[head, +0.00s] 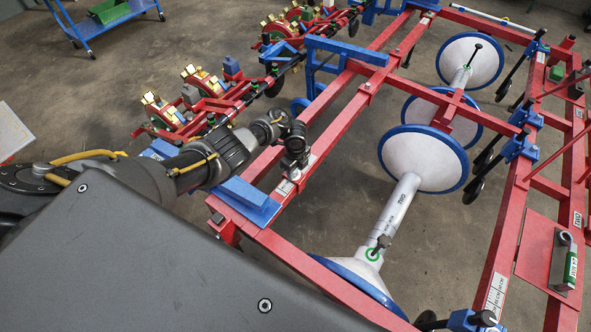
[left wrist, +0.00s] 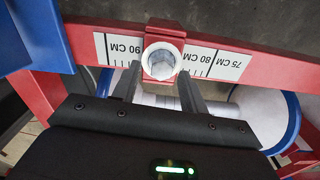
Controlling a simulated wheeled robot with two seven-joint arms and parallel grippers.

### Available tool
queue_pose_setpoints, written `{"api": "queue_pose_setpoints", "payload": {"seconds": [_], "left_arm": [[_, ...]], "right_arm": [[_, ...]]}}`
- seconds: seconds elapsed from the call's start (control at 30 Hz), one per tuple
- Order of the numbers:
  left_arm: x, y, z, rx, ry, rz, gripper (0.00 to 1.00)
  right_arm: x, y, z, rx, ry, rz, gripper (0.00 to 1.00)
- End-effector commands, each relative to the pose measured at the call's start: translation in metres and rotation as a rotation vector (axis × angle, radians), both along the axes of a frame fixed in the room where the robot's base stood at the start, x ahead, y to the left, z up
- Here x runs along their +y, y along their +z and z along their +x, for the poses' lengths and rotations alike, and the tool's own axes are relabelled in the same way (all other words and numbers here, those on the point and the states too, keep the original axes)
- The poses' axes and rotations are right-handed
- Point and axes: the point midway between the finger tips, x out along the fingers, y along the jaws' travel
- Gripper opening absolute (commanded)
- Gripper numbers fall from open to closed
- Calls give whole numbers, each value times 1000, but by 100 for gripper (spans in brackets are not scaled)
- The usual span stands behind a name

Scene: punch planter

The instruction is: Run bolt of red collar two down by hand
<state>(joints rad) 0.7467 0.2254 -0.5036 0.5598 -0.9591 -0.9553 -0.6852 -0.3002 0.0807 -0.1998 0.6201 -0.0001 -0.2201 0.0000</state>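The red collar (left wrist: 163,40) sits around a red beam at the top middle of the left wrist view. Its silver bolt (left wrist: 162,61) faces the camera. My left gripper (left wrist: 160,88) has its two dark fingers apart, one to each side below the bolt head. I cannot tell whether they touch it. In the head view my left gripper (head: 295,168) points down over the near red beam and hides most of that collar. Which number the collar bears does not show. My right gripper is in neither view.
White scale labels (left wrist: 215,60) lie along the beam beside the collar. A blue bracket (head: 245,200) is left of my gripper. White discs with blue rims (head: 423,158) sit on a shaft marked TWO (head: 403,205). Another collar (head: 370,88) is farther along the frame.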

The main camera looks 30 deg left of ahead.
Motion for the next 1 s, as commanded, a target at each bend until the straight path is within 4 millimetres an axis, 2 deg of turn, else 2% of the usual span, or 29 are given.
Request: {"api": "queue_pose_setpoints", "payload": {"seconds": [0.23, 0.33, 0.8, 1.0], "left_arm": [[1, 1, 0, 0, 2, 1, 44], [1, 7, 1, -1, 1, 0, 44], [0, 92, 1, -3, -1, 0, 44], [0, 107, 1, -1, 0, 1, 44]], "right_arm": [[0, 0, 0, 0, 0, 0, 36], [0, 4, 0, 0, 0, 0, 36], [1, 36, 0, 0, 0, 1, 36], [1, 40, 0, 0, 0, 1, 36]]}}
